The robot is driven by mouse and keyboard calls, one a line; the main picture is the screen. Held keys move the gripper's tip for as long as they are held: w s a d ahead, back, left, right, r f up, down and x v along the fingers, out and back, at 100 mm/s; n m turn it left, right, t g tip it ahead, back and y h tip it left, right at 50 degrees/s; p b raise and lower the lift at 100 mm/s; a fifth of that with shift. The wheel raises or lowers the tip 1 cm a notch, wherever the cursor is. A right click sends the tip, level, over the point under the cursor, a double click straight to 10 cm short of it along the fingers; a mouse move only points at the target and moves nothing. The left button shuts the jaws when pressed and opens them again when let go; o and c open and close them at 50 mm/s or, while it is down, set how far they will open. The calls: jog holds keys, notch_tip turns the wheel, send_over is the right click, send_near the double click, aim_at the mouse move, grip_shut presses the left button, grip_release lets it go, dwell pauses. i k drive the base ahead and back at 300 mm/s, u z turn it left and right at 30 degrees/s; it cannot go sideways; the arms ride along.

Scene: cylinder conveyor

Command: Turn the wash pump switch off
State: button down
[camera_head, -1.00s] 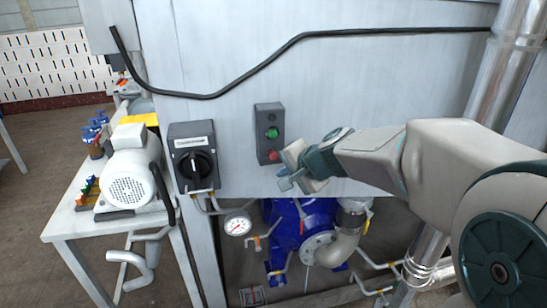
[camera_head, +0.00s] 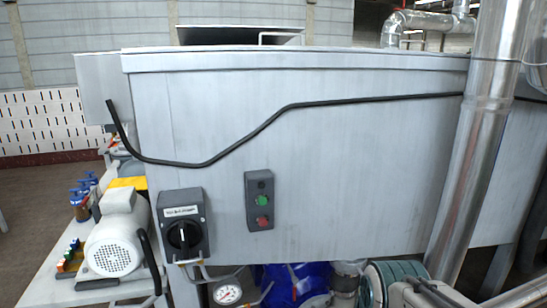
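The switch box (camera_head: 180,207) is dark grey with a pale label whose text I cannot read clearly. It is mounted at the lower left of the big grey metal cabinet. Its round black rotary knob (camera_head: 183,236) carries a white mark that looks close to upright. Nothing touches the knob. My gripper is not in view; only part of my arm shows at the bottom right edge, well to the right of and below the switch.
A push-button box (camera_head: 260,201) with a green and a red button is right of the switch. A black cable (camera_head: 290,107) crosses the cabinet (camera_head: 370,160). A white motor (camera_head: 115,243) stands on a bench at left. A metal pipe (camera_head: 478,150) rises at right.

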aim_at(183, 235)
jog(key=u, duration=1.4)
jog(key=i, duration=0.2)
jog(key=z, duration=0.3)
